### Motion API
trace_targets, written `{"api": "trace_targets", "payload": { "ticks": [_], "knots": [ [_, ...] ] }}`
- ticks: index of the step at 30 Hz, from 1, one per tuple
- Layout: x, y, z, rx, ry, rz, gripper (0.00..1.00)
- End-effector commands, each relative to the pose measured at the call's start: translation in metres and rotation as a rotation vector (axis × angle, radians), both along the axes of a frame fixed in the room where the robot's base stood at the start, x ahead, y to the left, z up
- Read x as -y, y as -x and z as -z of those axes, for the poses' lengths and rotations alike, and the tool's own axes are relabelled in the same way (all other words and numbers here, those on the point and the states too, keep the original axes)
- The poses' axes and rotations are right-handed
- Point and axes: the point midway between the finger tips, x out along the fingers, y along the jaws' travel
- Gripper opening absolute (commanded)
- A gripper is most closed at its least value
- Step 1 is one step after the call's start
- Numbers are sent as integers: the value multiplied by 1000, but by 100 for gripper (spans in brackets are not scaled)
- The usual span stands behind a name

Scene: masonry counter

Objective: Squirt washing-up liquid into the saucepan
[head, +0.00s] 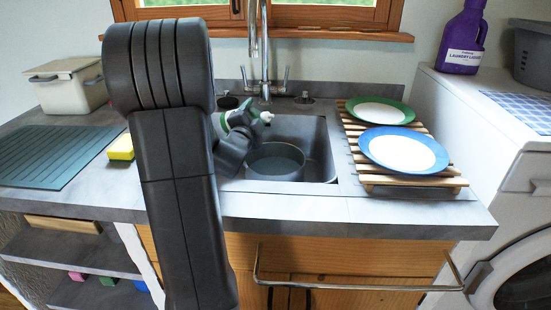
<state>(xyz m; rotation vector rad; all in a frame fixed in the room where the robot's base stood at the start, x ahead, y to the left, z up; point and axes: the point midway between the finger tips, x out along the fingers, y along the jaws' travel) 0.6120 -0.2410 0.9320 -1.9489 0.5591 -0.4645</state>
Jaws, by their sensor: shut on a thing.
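The washing-up liquid bottle (235,118) shows as a green and white shape with a white tip pointing right. It is tilted, and much of it is hidden behind my arm and gripper. My gripper (233,140) is shut on the bottle and holds it over the left part of the sink. The dark grey saucepan (276,168) sits in the sink basin, below and a little right of the bottle. Its left side is partly hidden by my gripper. No liquid stream can be seen.
The tap (264,60) rises behind the sink (325,150). A slatted wooden rack (440,181) with two plates stands right of it. A yellow sponge (121,147) and a ridged mat (55,152) lie left. A purple laundry liquid bottle (464,38) stands on the washing machine.

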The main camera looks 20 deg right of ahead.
Motion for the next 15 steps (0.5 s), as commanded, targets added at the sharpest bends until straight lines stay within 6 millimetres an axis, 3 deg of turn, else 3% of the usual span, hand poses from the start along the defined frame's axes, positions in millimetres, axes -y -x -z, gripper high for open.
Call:
{"api": "trace_targets", "payload": {
  "ticks": [15],
  "knots": [
    [-3, 0, 0, 25, -14, 1, 32]
  ]
}}
